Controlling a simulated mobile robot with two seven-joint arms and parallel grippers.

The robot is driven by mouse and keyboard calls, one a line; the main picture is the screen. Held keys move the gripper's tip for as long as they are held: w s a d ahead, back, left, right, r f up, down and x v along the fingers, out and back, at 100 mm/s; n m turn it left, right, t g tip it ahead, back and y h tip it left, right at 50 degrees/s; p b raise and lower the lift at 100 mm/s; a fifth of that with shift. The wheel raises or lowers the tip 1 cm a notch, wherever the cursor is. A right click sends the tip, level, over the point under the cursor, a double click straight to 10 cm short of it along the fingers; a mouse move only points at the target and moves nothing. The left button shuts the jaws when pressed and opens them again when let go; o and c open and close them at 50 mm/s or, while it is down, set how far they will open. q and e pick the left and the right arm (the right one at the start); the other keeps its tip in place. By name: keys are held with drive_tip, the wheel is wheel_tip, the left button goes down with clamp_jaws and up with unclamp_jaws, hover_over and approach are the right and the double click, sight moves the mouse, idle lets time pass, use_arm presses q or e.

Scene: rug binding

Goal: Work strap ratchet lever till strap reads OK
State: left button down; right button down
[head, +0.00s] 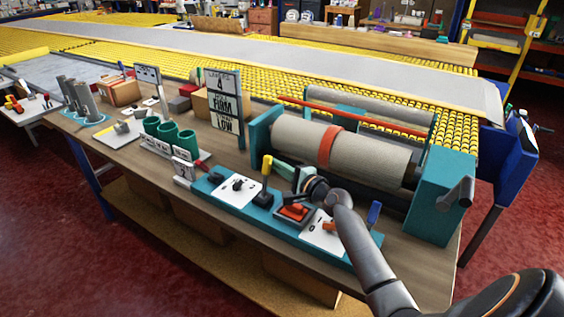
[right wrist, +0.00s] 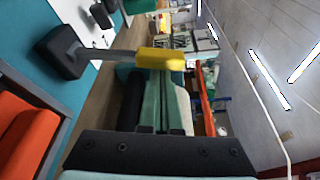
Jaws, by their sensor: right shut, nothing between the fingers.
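A rolled beige rug (head: 370,153) lies in a teal cradle with an orange-red strap (head: 330,147) around it. A lever with a yellow grip (head: 267,166) stands upright from a black base on the teal control panel (head: 208,190). The lever's yellow grip (right wrist: 160,58) is just past my fingertips in the right wrist view; I cannot tell if they touch. My right gripper (head: 286,171) is shut and empty, right of the lever. A sign (head: 222,108) behind the panel shows "4", "FIRM" and, at the bottom, "LOW". My left gripper is not in view.
An orange-red block (head: 294,212) and a white plate (head: 325,236) sit on the panel below my right arm. Green cups (head: 168,135) stand to the left. A yellow roller conveyor (head: 270,85) runs behind the bench.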

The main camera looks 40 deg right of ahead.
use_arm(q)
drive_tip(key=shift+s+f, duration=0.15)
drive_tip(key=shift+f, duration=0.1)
